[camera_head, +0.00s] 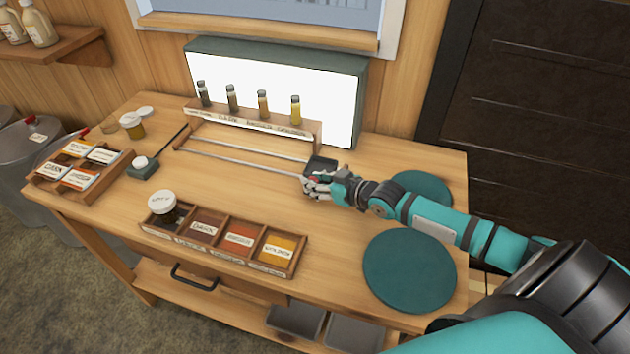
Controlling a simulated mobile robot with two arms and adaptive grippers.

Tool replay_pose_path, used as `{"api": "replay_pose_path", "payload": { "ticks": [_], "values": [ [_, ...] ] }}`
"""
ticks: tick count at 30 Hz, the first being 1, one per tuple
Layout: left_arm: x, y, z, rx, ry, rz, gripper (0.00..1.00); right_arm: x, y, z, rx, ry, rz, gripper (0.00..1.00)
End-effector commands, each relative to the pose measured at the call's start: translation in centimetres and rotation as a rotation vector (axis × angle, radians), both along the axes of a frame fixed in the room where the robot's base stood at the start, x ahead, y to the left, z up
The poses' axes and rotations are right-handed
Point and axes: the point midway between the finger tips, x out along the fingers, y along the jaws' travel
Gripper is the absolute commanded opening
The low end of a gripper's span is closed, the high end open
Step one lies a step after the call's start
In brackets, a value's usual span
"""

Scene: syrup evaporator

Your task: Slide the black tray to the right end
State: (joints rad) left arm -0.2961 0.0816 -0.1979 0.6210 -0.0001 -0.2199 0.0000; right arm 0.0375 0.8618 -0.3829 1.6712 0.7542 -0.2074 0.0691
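The black tray (322,164) is a small dark block at the right end of two thin metal rails (250,165) that run across the table. My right gripper (312,184) reaches in from the right and is at the tray's near side, very close to it or touching it. A small red spot shows between its fingers. The fingers are small here, and I cannot tell whether they are closed on part of the tray. My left gripper is not in view.
A lit panel (287,97) with a rack of small bottles (263,104) stands behind the rails. A sectioned wooden box (240,262) with a lidded jar (163,208) sits in front. A small weight-like block (142,172) stands left.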

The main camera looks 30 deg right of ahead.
Motion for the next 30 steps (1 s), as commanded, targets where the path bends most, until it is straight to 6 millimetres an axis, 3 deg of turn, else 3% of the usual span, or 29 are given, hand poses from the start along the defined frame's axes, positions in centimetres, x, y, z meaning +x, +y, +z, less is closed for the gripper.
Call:
{"api": "replay_pose_path", "payload": {
  "ticks": [1,5,16,30],
  "values": [
    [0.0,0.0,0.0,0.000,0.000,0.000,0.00,0.0,-0.2,-0.1,-0.006,0.003,-0.003,0.35],
    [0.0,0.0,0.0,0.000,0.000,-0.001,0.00,0.0,-0.2,-0.1,-0.004,0.003,-0.002,0.51],
    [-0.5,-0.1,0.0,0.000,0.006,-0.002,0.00,-0.7,-0.3,0.0,-0.003,0.004,-0.001,0.51],
    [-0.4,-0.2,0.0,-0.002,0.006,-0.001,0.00,-7.6,-2.6,2.9,-0.005,0.007,-0.001,0.51]
  ]
}}
